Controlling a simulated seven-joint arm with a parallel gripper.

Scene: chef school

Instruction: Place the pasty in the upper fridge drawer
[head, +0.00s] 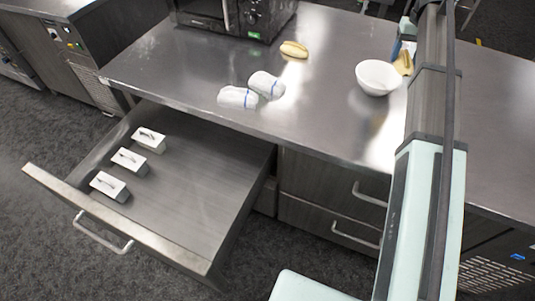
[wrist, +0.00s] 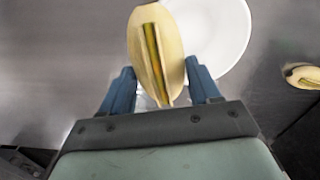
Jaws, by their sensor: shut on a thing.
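The pasty (wrist: 174,45) is a pale oval pastry with a green and orange filling along its slit. My gripper (wrist: 160,75) is shut on it, with one blue finger on each side. In the head view the pasty (head: 403,64) shows at the right of the white bowl, partly hidden by my arm; its height over the counter is hard to tell. The upper fridge drawer (head: 190,200) is pulled open at the left, below the counter. It holds three white lidded boxes (head: 130,160) along its left side; the rest of its floor is bare.
A white bowl (head: 378,78) stands on the steel counter (head: 330,110), partly behind the pasty in the wrist view. A similar filled bun (head: 294,49) lies farther back. Two rolled white cloths (head: 250,92) lie near the counter's front edge above the drawer. A microwave (head: 235,15) stands behind.

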